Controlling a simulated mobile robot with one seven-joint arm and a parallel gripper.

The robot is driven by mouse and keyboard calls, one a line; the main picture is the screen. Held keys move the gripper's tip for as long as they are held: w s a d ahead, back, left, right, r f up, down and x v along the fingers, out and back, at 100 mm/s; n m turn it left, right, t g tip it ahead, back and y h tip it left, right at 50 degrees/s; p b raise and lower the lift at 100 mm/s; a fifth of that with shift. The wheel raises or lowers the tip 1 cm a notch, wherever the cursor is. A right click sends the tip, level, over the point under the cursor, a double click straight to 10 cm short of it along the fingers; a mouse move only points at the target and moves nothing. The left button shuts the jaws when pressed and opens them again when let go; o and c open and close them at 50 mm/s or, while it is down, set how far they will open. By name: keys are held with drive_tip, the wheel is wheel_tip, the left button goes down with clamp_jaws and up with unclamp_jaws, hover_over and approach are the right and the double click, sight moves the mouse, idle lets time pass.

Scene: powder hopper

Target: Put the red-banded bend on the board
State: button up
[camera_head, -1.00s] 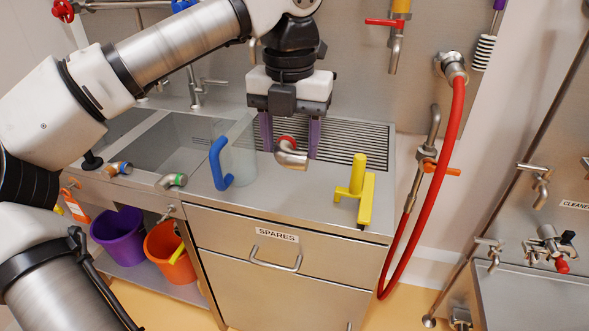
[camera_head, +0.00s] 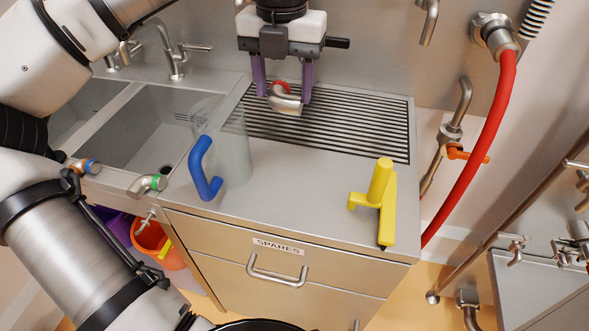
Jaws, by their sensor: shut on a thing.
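The red-banded bend (camera_head: 286,101) is a short curved metal pipe piece with a red ring at its upper end. My gripper (camera_head: 281,90) has its two purple fingers on either side of the bend and is shut on it. It holds the bend over the ribbed drainboard (camera_head: 370,128); whether the bend touches the ribs I cannot tell. A green-banded bend (camera_head: 147,185) and a blue-and-orange-banded bend (camera_head: 84,166) lie along the front edge by the sink.
A clear jug with a blue handle (camera_head: 204,168) stands left of centre on the counter. A yellow tool (camera_head: 380,200) stands at the right front. A red hose (camera_head: 484,150) hangs at the right. Sink basins (camera_head: 130,125) lie left. The counter's front middle is clear.

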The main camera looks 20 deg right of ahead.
wheel_tip(320, 180, down, 19)
drive_tip(key=p, duration=0.3)
drive_tip(key=shift+s, duration=0.1)
drive_tip(key=shift+f, duration=0.2)
drive_tip(key=o, duration=1.2)
drive_tip(key=shift+r, duration=0.1)
wheel_tip(320, 180, up, 12)
drive_tip(key=shift+r+b, duration=0.15)
drive_tip(key=shift+b, duration=0.85)
